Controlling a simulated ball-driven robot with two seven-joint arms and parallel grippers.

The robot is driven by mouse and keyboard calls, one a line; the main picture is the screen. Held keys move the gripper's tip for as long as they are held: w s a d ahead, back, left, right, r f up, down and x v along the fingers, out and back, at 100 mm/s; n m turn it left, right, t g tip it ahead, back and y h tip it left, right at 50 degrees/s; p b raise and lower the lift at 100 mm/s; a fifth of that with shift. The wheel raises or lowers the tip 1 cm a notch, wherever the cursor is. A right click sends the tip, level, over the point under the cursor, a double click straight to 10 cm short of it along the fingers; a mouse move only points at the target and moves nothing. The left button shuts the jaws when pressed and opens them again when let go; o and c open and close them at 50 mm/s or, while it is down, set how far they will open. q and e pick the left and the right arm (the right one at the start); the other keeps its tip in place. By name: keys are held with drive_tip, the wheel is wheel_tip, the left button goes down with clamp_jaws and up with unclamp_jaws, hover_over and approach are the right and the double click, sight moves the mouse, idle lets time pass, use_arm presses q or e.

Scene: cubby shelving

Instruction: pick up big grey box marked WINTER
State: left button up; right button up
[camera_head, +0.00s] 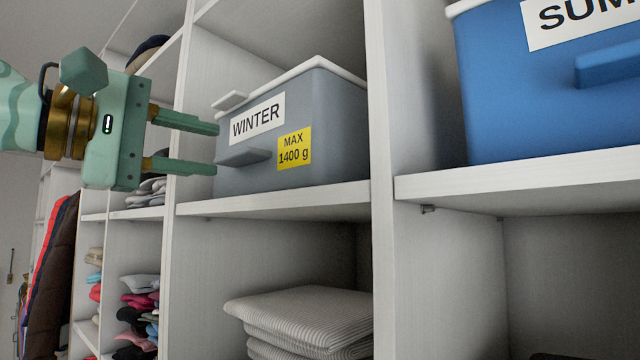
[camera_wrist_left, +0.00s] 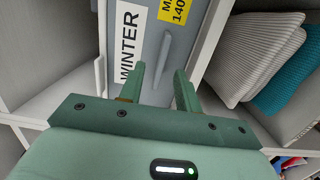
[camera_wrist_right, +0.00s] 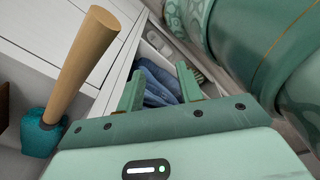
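The big grey box (camera_head: 340,125) marked WINTER sits in an upper cubby in the head view, with a white lid, a white label, a yellow "MAX 1400 g" label and a grey front handle (camera_head: 245,157). My left gripper (camera_head: 217,149) is open and empty, with its fingers pointing at the box's front left, near the handle. In the left wrist view the grey box (camera_wrist_left: 152,50) lies just beyond the open fingers; contact cannot be told. My right gripper (camera_wrist_right: 159,85) is open in the right wrist view, above an open drawer with blue folded cloth (camera_wrist_right: 155,85).
Striped cushions (camera_head: 305,318) lie in the cubby below. A wooden handle with a teal end (camera_wrist_right: 80,70) is close to my right gripper.

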sight(230, 155)
use_arm(q)
drive_tip(key=x, duration=0.5)
drive_tip(key=shift+d+f, duration=0.1)
drive_tip(key=shift+f, duration=0.05)
drive_tip(key=shift+s+a, duration=0.2)
drive_tip(key=shift+c, duration=0.9)
drive_tip(key=shift+s+a, duration=0.1)
drive_tip(key=c, duration=0.5)
clamp_jaws()
